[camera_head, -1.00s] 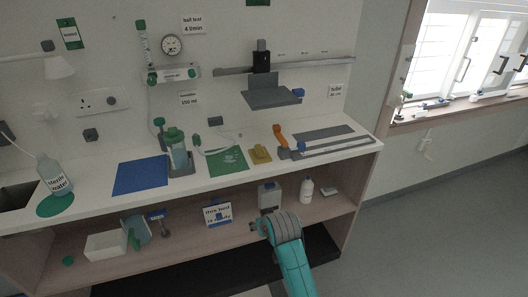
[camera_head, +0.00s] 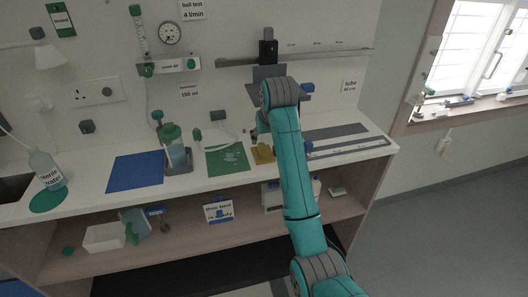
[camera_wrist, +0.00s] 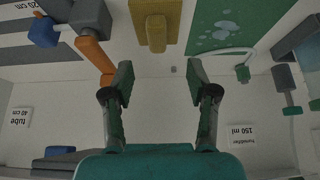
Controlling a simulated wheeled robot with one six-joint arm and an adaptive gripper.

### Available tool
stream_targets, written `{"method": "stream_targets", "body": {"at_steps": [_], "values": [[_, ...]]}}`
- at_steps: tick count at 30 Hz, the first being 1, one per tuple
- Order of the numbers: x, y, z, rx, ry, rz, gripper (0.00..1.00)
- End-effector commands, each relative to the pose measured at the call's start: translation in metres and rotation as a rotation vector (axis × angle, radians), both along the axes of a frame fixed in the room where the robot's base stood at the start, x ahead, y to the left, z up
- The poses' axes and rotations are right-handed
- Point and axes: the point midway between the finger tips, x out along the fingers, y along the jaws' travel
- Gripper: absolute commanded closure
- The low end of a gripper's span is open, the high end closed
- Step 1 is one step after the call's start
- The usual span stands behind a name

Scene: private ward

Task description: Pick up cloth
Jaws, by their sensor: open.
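The yellow cloth (camera_head: 262,155), a small folded block, lies on the white counter just right of the green wet mat (camera_head: 228,160). In the wrist view the cloth (camera_wrist: 155,24) is at the top centre, ahead of my fingertips and between their lines. My gripper (camera_wrist: 159,82) is open and empty, with a clear gap between its fingers and apart from the cloth. In the head view my arm covers the right side of the cloth's surroundings, and my gripper is mostly hidden by it above the counter.
A bottle in a holder (camera_head: 175,150) stands left of the green mat. A blue mat (camera_head: 136,173) lies further left. A grey bracket and rail (camera_head: 330,57) are on the wall behind.

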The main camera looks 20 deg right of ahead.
Motion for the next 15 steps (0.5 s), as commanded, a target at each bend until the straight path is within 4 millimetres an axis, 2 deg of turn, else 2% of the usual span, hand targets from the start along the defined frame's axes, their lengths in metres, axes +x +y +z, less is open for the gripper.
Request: {"method": "stream_targets", "body": {"at_steps": [1,6,15], "values": [[0.003,0.0,-0.009,0.0,0.003,0.0,0.42],[0.015,-0.001,-0.027,0.0,0.001,0.0,0.42],[0.027,-0.003,-0.047,0.0,0.001,0.0,0.42]]}}
